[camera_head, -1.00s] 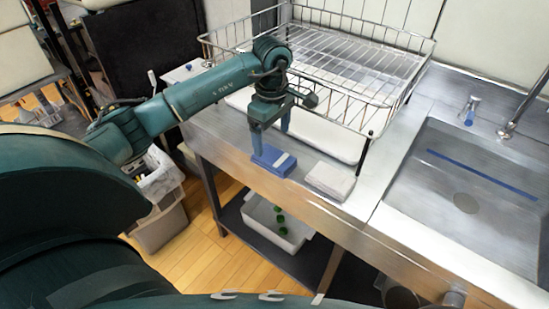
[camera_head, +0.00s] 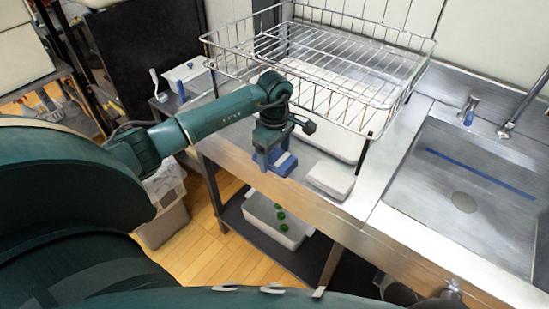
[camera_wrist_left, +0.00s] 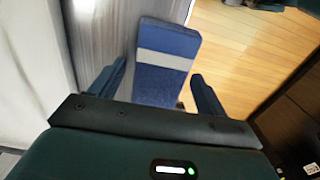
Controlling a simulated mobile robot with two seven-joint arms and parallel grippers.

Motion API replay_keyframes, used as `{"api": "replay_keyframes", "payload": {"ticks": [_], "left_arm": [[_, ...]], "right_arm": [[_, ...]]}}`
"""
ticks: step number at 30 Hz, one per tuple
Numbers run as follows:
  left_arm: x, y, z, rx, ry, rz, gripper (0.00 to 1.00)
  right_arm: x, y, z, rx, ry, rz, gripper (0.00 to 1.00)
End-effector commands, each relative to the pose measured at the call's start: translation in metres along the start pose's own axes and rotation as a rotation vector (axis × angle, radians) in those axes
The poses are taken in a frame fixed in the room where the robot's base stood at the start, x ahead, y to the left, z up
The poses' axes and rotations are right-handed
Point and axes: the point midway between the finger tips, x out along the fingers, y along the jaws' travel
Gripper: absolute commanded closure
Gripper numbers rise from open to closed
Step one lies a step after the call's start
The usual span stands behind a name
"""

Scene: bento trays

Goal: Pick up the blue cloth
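The blue cloth (camera_head: 285,166) is a folded block with a pale band across it, lying at the front edge of the steel counter (camera_head: 223,143). My left gripper (camera_head: 267,162) points down at the cloth and hides part of it. In the left wrist view, the blue cloth (camera_wrist_left: 163,82) shows between the two spread fingers of my left gripper (camera_wrist_left: 158,72), with a gap on each side. That gripper is open and empty. My right gripper is not in view.
A folded white cloth (camera_head: 331,180) lies just right of the blue one. A wire dish rack (camera_head: 369,126) stands behind, and a sink (camera_head: 490,160) is at the right. A white bin (camera_head: 262,225) with green items sits on the shelf below. Wooden floor lies in front.

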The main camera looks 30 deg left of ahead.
Motion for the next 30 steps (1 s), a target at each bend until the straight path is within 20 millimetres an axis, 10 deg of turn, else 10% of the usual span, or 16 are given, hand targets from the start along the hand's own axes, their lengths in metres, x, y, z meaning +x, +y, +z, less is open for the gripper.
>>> {"api": "replay_keyframes", "payload": {"ticks": [14, 30], "left_arm": [[0.000, 0.000, 0.000, 0.000, 0.000, 0.000, 0.64], [-0.027, 0.001, -0.001, 0.001, 0.002, 0.005, 0.64]], "right_arm": [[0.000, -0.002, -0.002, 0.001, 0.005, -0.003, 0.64], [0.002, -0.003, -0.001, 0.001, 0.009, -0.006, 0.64]]}}
